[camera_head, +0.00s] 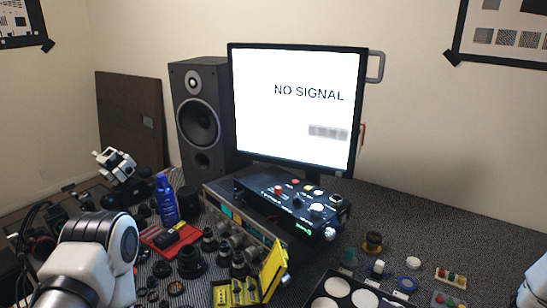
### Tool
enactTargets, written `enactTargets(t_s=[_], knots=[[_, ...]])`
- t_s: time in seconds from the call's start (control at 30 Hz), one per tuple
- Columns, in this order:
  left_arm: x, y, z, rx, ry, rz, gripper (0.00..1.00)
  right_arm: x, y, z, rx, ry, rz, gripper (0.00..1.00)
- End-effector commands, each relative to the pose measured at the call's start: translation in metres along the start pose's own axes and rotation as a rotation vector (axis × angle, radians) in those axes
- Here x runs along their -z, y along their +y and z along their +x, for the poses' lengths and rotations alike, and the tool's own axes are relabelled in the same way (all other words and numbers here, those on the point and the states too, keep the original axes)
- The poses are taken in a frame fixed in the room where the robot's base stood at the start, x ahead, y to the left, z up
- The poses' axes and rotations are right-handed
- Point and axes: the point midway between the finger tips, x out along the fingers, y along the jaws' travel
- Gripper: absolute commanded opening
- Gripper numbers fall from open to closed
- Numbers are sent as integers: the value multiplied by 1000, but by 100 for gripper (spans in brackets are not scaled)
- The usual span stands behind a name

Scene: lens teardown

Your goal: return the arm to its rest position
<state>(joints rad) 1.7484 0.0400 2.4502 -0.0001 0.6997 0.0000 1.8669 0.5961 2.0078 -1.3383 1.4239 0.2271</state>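My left arm (85,265) comes in at the lower left; its white links and dark-capped joint stand in front of the desk. Its gripper cannot be made out in this view. A white part of my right arm (534,288) shows at the right edge, low in the picture. Its gripper is outside the picture. Neither arm is seen touching anything on the desk.
A monitor (295,105) reading NO SIGNAL and a speaker (198,120) stand at the back. A black control box (292,208), blue bottle (166,200), yellow case (273,268), several lens parts (190,262) and a white-disc tray (322,284) crowd the desk. The right rear desk is clearer.

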Motion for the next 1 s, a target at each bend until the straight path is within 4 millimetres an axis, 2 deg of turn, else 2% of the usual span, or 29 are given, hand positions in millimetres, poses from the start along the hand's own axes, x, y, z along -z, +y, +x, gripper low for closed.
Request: enactTargets(t_s=[0.1, 0.27, 0.37, 0.47, 0.57, 0.67, 0.7, 0.8, 0.83, 0.9, 1.0], knots=[[1, 0, -1, 0, 3, 0, 56, -20, -21, 14, 37, -59, 20, 64], [1, 0, 0, 0, 3, 0, 56, -62, -39, 28, -24, -185, 83, 64], [1, 0, -1, 0, 3, 0, 56, -98, -46, 28, -115, -307, 120, 64], [1, 0, -1, 0, 2, 0, 56, -138, -52, 16, -232, -456, 152, 64], [1, 0, -1, 0, 2, 0, 56, -180, -59, -12, -380, -643, 179, 64], [1, 0, -1, 0, 2, 0, 56, -218, -68, -64, -573, -874, 207, 64], [1, 0, -1, 0, 2, 0, 56, -229, -73, -90, -660, -966, 223, 64], [1, 0, -1, 0, 2, 0, 56, -238, -81, -145, -844, -1135, 277, 64], [1, 0, -1, 0, 2, 0, 56, -239, -84, -156, -881, -1166, 294, 64], [1, 0, -1, 0, 2, 0, 56, -241, -86, -172, -935, -1220, 317, 64], [1, 0, -1, 0, 2, 0, 56, -243, -88, -176, -926, -1249, 314, 64]])
